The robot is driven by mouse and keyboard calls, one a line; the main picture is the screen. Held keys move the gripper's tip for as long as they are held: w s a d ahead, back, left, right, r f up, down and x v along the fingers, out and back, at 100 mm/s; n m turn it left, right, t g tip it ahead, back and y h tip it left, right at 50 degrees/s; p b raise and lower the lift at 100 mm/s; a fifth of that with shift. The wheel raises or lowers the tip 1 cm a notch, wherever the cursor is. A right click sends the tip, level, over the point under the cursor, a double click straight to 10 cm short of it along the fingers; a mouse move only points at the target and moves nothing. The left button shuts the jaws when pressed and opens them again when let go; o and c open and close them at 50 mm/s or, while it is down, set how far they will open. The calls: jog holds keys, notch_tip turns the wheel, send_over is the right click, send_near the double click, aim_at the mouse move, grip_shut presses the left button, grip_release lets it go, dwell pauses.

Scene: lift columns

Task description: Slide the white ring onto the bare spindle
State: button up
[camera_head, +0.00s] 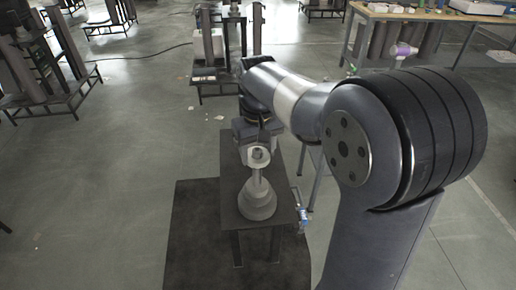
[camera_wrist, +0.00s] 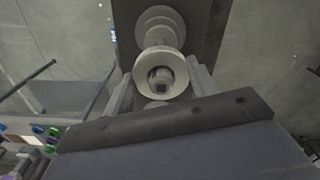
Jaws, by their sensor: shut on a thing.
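A pale ring (camera_head: 259,153) is held by my gripper (camera_head: 258,146). In the wrist view the ring (camera_wrist: 143,74) sits between the two fingers (camera_wrist: 161,88), its opening facing the camera. A light grey spindle (camera_head: 257,188) with a wide stepped base stands upright on a dark table, just below the ring in the head view. In the wrist view its stepped discs (camera_wrist: 157,20) lie just beyond the ring. A grey round part with a dark square shows inside the opening. I cannot tell whether the spindle tip is inside the ring.
The small dark table (camera_head: 232,212) stands on a dark floor mat (camera_head: 192,240). A workbench (camera_head: 420,14) is at back right.

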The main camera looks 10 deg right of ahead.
jog(key=b, duration=0.4)
send_over(260, 189)
jog(key=w, duration=0.1)
jog(key=shift+w+a+f, duration=0.1)
jog(key=shift+f, duration=1.35)
jog(key=shift+w+a+f, duration=0.1)
jog(key=shift+f, duration=1.35)
jog(key=shift+s+d+f+b, duration=0.1)
jog(key=shift+s+f+b, duration=0.15)
jog(key=shift+f, duration=0.35)
jog(key=shift+s+f+b, duration=0.1)
jog(key=shift+f+b, duration=0.1)
jog(key=shift+f, duration=0.35)
jog(key=shift+s+f+b, duration=0.15)
jog(key=shift+f+b, duration=0.3)
jog(key=shift+f, duration=0.1)
jog(key=shift+s+f+b, duration=0.15)
jog(key=shift+f+b, duration=0.25)
jog(key=shift+f, duration=0.1)
jog(key=c, duration=0.5)
jog(key=o, duration=1.6)
jog(key=r, duration=0.2)
jog(key=w+r, duration=0.1)
jog(key=r, duration=0.1)
jog(key=shift+w+r, duration=0.1)
jog(key=shift+r, duration=0.3)
jog(key=shift+t, duration=0.6)
jog(key=r, duration=1)
jog(key=shift+s+r, duration=0.25)
jog(key=shift+r, duration=0.1)
